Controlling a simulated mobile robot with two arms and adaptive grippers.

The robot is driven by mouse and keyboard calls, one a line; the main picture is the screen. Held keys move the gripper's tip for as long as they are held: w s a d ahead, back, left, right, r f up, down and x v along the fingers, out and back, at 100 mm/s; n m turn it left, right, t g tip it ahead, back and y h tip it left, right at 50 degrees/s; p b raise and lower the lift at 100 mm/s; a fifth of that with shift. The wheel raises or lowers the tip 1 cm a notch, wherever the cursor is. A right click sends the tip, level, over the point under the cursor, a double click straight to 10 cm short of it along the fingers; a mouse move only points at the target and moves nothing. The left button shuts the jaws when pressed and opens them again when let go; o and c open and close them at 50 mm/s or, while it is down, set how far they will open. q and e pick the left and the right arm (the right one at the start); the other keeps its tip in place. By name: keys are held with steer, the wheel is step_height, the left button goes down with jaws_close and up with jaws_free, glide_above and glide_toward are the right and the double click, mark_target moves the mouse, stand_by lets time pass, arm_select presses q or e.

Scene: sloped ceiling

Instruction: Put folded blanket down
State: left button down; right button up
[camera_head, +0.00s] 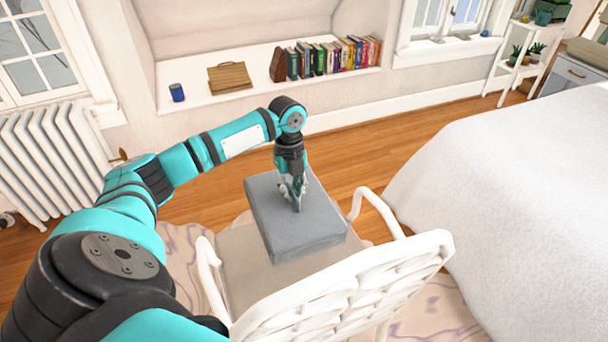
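The folded blanket (295,230) is a grey, thick, rectangular block over the seat of a white chair (340,300). It covers part of the chair's beige seat (242,275); I cannot tell whether it rests on the seat or hangs just above it. My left gripper (297,205) points down onto the blanket's top, near its middle, with its fingers close together. Whether the fingers pinch the fabric is too small to tell. My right gripper is not in view.
The chair's white armrests (378,208) and woven back stand around the seat. A white bed (510,190) fills the right side. A radiator (55,165) stands at the left. Books (335,58), a brown case (229,78) and a blue cup (177,93) sit in the wall niche. Wooden floor (375,150) is clear behind.

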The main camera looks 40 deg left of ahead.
arm_select(q)
steer(key=f+b, duration=0.4)
steer(key=f, duration=0.1)
steer(key=f+b, duration=0.3)
steer(key=shift+w+d, duration=0.1)
steer(key=shift+w, duration=0.15)
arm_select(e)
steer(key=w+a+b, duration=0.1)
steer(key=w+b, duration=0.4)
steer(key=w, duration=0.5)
arm_select(q)
step_height(320, 180, down, 16)
steer(key=b, duration=0.3)
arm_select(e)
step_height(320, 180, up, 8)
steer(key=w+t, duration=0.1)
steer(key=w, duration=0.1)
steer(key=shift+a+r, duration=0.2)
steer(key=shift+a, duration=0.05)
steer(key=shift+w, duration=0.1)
arm_select(q)
steer(key=c, duration=1.9)
jaws_free()
steer(key=shift+s+f, duration=0.1)
steer(key=shift+f, duration=0.05)
steer(key=o, duration=0.4)
